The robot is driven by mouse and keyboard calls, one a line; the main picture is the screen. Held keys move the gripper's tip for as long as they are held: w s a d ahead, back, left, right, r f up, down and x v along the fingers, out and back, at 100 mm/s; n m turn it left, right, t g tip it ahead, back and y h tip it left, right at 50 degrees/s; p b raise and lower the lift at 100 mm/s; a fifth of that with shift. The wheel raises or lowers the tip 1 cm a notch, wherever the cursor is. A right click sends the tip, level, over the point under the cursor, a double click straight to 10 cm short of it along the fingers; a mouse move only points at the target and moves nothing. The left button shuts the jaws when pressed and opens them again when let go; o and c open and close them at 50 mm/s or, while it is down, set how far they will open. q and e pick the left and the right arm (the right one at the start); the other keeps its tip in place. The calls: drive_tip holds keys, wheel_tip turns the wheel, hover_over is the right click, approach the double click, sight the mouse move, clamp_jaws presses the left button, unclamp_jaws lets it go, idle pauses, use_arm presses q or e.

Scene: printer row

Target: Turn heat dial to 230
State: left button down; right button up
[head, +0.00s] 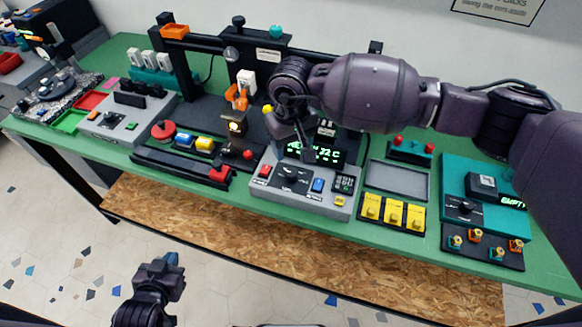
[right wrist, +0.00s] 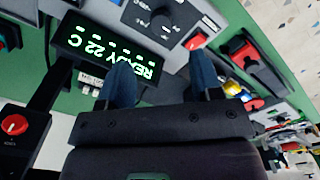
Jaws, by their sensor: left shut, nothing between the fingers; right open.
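The grey control box (head: 300,195) stands near the table's front edge. A black dial with a printed scale (head: 291,178) sits on its top, and I take it to be the heat dial. The dial also shows at the top of the right wrist view (right wrist: 160,20). The dark display (right wrist: 110,52) behind it reads "READY 22 C" in green. My right gripper (right wrist: 162,72) is open and empty, with its blue fingertips over the display area, apart from the dial. My left gripper (head: 170,262) is shut and empty, low in front of the table.
Yellow switches (head: 394,212) and an empty grey tray (head: 398,180) lie to the right. The printer frame (head: 262,42) rises behind. The floor in front is clear.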

sight(291, 172)
wheel_tip(291, 172, down, 9)
drive_tip(key=shift+p, duration=0.6)
drive_tip(key=shift+c, duration=0.3)
